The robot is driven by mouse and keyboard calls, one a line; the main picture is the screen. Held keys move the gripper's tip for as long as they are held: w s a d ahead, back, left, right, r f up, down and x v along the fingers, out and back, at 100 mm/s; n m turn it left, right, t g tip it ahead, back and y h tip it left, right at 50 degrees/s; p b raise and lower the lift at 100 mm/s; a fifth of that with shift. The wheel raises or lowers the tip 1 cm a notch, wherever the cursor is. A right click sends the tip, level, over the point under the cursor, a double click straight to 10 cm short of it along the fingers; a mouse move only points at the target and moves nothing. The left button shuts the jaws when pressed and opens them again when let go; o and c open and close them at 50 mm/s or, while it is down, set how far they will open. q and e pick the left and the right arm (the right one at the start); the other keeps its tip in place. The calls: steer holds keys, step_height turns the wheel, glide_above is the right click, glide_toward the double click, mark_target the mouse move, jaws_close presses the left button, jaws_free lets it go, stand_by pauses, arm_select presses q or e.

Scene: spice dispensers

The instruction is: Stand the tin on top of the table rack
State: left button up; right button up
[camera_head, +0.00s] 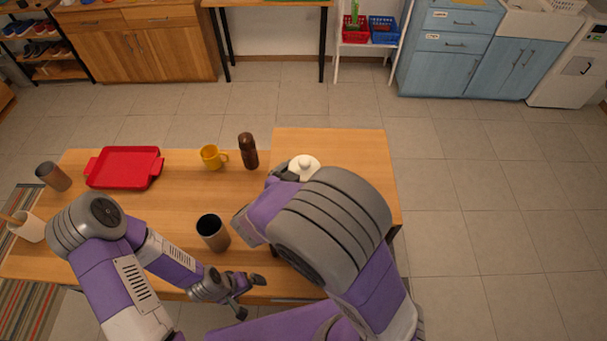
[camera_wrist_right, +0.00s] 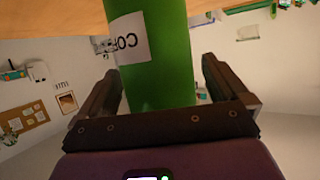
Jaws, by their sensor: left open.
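The green tin with a white label reading "CO" (camera_wrist_right: 160,65) shows in the right wrist view, against a wooden surface at the picture's top. My right gripper (camera_wrist_right: 158,75) has a finger on each side of it, with a gap on the right side. In the head view the tin and my right gripper are hidden behind my right arm. The raised wooden board at the table's right end, apparently the table rack (camera_head: 340,142), is partly covered by that arm. My left gripper (camera_head: 250,295) is open and empty by the table's front edge.
A dark cup (camera_head: 212,233) stands near my left gripper. A brown bottle (camera_head: 248,152), yellow mug (camera_head: 212,157) and red tray (camera_head: 124,168) are further back. A white lidded pot (camera_head: 304,167) shows behind my right arm. The raised board's back right is clear.

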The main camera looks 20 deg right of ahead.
steer(key=shift+s+a+r, duration=0.2)
steer(key=shift+a+r, duration=0.05)
steer(key=shift+r, duration=0.1)
steer(key=p+v, duration=0.1)
steer(key=v, duration=1)
steer(key=shift+s, duration=0.15)
steer(key=shift+a, duration=0.1)
